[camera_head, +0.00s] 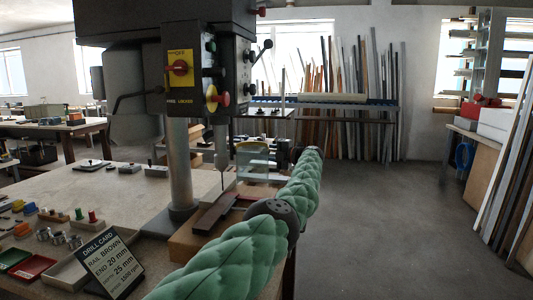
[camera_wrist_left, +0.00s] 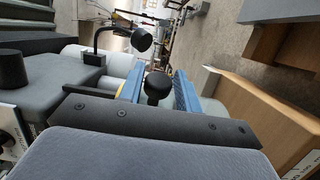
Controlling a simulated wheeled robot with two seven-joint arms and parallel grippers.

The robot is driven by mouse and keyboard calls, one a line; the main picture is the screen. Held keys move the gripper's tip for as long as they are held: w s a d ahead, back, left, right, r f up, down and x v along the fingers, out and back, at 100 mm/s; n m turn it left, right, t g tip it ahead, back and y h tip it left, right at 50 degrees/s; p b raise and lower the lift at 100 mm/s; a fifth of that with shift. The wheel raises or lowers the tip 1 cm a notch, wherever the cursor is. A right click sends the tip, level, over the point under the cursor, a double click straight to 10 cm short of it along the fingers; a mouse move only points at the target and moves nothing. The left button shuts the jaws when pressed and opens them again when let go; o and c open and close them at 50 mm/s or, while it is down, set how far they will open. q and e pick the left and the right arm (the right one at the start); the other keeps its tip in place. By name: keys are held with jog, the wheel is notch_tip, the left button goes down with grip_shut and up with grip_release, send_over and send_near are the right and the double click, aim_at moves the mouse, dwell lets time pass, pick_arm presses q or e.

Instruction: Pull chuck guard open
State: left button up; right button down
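The drill press (camera_head: 212,60) stands on the bench, its bit pointing down over a brown rail (camera_head: 213,213). The clear chuck guard (camera_head: 252,158) shows beside the chuck, partly hidden behind my left arm and wrist. My green left arm (camera_head: 235,255) reaches up from the bottom to the right of the press. In the left wrist view my left gripper (camera_wrist_left: 159,72) has its two blue fingers spread apart. A black knob (camera_wrist_left: 157,87) shows between them, with room on both sides; I cannot tell if they touch it. My right gripper is not in view.
A drill card (camera_head: 110,265), small trays and coloured parts lie at the bench's left. A second black knob on a bent rod (camera_wrist_left: 138,40) shows beyond the fingers in the wrist view. The floor (camera_head: 390,220) right of the bench is clear; profiles lean against the walls.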

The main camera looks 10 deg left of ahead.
pick_arm(q)
jog(key=shift+o, duration=0.9)
jog(key=shift+a, duration=0.1)
jog(key=shift+d, duration=0.35)
jog(key=p+v, duration=0.1)
jog(key=v, duration=0.6)
jog(key=shift+p, duration=0.35)
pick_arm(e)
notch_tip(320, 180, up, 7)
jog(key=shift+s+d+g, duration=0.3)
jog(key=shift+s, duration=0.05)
pick_arm(q)
jog(key=shift+s+d, duration=0.1)
